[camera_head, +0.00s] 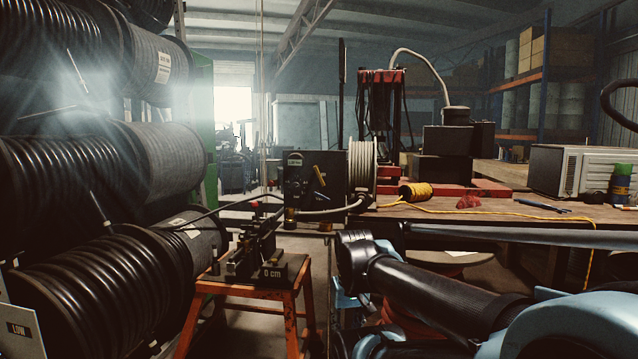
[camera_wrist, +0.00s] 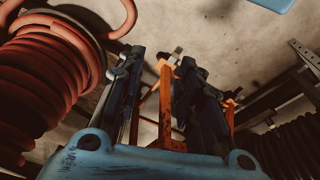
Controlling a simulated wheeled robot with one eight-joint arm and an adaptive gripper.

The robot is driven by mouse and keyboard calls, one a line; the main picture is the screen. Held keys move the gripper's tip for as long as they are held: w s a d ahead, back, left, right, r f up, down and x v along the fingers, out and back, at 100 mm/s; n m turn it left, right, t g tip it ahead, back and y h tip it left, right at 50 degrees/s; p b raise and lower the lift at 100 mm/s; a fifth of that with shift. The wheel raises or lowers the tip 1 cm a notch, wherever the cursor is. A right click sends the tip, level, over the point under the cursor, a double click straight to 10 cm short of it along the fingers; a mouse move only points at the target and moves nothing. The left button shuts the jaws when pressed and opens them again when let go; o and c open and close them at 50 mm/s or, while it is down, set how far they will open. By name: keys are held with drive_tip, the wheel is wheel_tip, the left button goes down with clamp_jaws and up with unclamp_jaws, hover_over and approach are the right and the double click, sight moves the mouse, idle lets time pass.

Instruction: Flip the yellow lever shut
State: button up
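A small yellow lever (camera_head: 319,176) sits on the front of a black machine box (camera_head: 331,166) in the middle of the head view. It stands tilted, its upper end leaning left. The lever does not show clearly in the wrist view. My gripper (camera_wrist: 161,60) is open in the wrist view, with its two dark fingers apart and nothing between them. In the head view my arm fills the lower right, below and right of the box. My gripper is largely hidden there, low beside the orange stand, apart from the lever.
An orange stand (camera_head: 292,301) carrying a black hose tool (camera_head: 256,262) is at the front left. Large black hose reels (camera_head: 85,285) line the left. A red hose coil (camera_wrist: 40,80) is left of my gripper.

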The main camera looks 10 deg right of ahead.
drive_tip(key=w+r+h, duration=0.1)
drive_tip(key=w+r, duration=0.7)
drive_tip(key=r, duration=0.5)
wheel_tip(320, 180, up, 33)
drive_tip(key=m+h, duration=0.3)
drive_tip(key=h, duration=0.2)
hover_over(319, 176)
drive_tip(key=s+a, duration=0.4)
drive_tip(key=a, duration=0.4)
drive_tip(key=shift+t, duration=0.4)
drive_tip(key=x, duration=1.7)
drive_tip(key=shift+f, duration=0.15)
drive_tip(key=shift+c, duration=0.3)
clamp_jaws()
